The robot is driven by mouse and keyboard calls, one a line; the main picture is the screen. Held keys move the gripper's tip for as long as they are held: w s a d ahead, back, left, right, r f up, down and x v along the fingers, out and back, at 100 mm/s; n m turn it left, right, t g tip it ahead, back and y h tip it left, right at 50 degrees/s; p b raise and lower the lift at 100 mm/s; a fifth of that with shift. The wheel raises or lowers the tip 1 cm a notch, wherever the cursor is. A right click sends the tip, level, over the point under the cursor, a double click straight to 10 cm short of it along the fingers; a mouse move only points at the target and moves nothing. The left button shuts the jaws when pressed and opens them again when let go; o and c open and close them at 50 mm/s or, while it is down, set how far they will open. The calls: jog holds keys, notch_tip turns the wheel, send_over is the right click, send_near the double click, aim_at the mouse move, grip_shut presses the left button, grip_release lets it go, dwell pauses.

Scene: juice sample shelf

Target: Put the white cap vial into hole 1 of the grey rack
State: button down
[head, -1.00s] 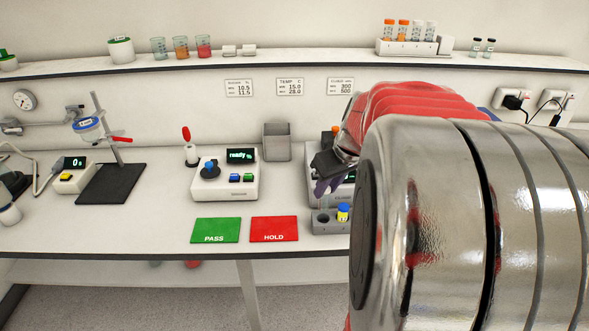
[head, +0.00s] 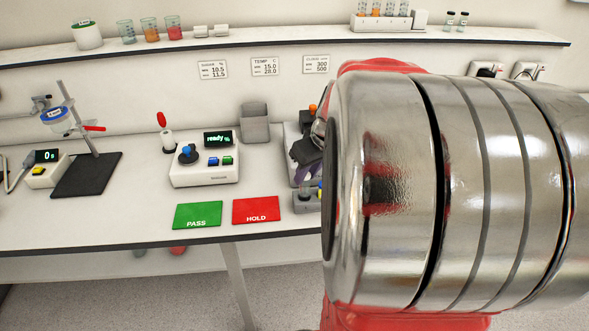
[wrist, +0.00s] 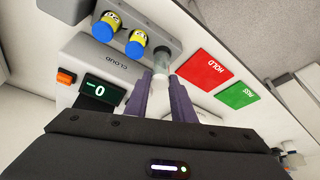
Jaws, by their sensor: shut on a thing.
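My gripper (wrist: 161,82) has its two purple fingers shut on a pale, see-through vial (wrist: 148,68), which I take to be the white cap vial. Its cap is hard to make out between the fingertips. The vial overlaps the near end of the grey rack (wrist: 168,48) in the wrist view; I cannot tell whether it is in a hole or above it. Two yellow vials with blue caps (wrist: 135,43) stand in the rack's other holes. In the head view the rack (head: 303,207) is partly hidden by my arm, and my gripper (head: 303,170) is just above it.
The cloud meter (wrist: 92,62) stands close behind the rack. The red HOLD mat (head: 257,210) and green PASS mat (head: 198,215) lie flat left of the rack. A white meter (head: 204,165) and grey bin (head: 254,124) stand behind them.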

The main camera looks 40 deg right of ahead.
aim_at(309, 180)
jog(key=shift+f, duration=1.8)
dwell(1.4)
jog(key=c, duration=1.4)
grip_release()
jog(key=shift+c, duration=0.2)
jog(key=v, duration=1.3)
jog(key=shift+s+r, duration=0.2)
jog(key=shift+r, duration=0.15)
